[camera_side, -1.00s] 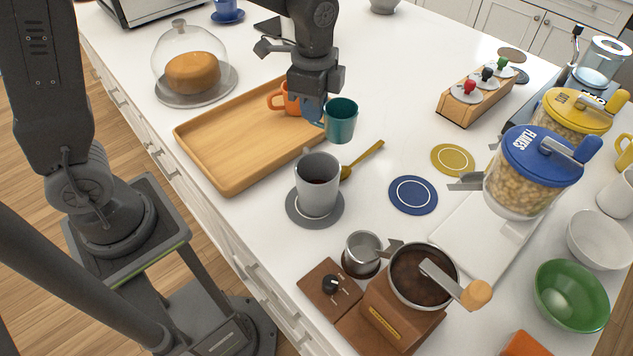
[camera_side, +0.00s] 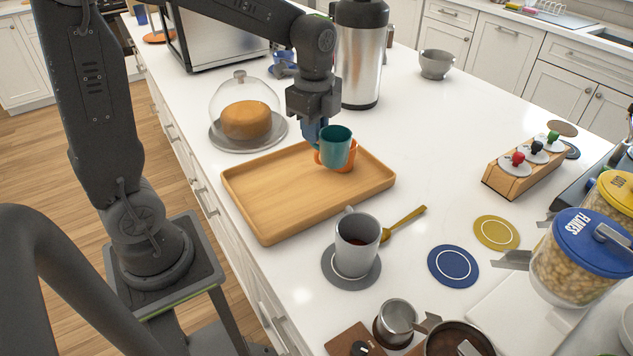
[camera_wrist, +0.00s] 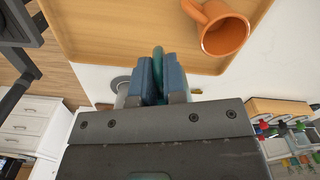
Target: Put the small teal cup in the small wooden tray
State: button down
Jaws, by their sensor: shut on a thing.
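The small teal cup (camera_side: 337,146) is upright in my gripper (camera_side: 318,138), which is shut on it above the far right part of the wooden tray (camera_side: 262,222). In the side view it overlaps an orange cup (camera_side: 346,167) that stands in the tray, so the gap between them is hard to judge. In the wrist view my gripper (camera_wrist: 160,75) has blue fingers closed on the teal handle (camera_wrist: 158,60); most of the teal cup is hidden. The orange cup (camera_wrist: 224,36) lies to the right of the fingers there.
A steel urn (camera_side: 361,55) stands behind my gripper. The tray's left half is empty.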

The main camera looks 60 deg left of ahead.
jog(key=s+a+r+m, duration=0.3)
jog(key=s+a+m, duration=0.1)
jog(key=s+a, duration=0.75)
send_over(292, 181)
notch_tip(292, 181, down, 7)
jog(key=shift+r, duration=0.15)
jog(key=shift+f, duration=2)
jog(key=c, duration=1.2)
grip_release()
jog(key=shift+f, duration=0.15)
